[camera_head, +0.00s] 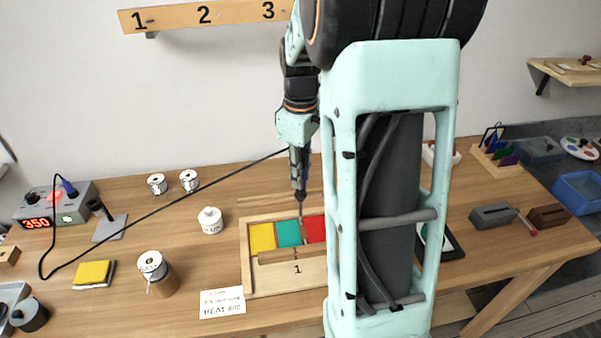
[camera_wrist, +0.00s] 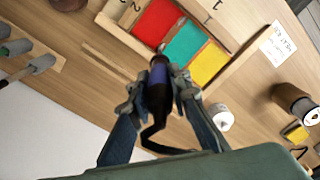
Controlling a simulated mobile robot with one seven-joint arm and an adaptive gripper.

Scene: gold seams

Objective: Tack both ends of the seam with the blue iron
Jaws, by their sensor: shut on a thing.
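My gripper (camera_head: 299,172) points down over the wooden frame (camera_head: 246,270) and is shut on the dark blue iron (camera_wrist: 160,75). The iron's tip points at the boundary between the teal panel (camera_head: 288,234) and the red panel (camera_head: 315,228), near the panels' far end in the head view. The tip is at or just above the boundary; I cannot tell whether it touches. A yellow panel (camera_head: 262,238) lies left of the teal one. In the wrist view my gripper (camera_wrist: 160,88) holds the iron upright in the picture. My arm hides the frame's right part in the head view.
A black cord runs from the grey station (camera_head: 80,212), displaying 350, to the iron. Grey and brown blocks lie right.

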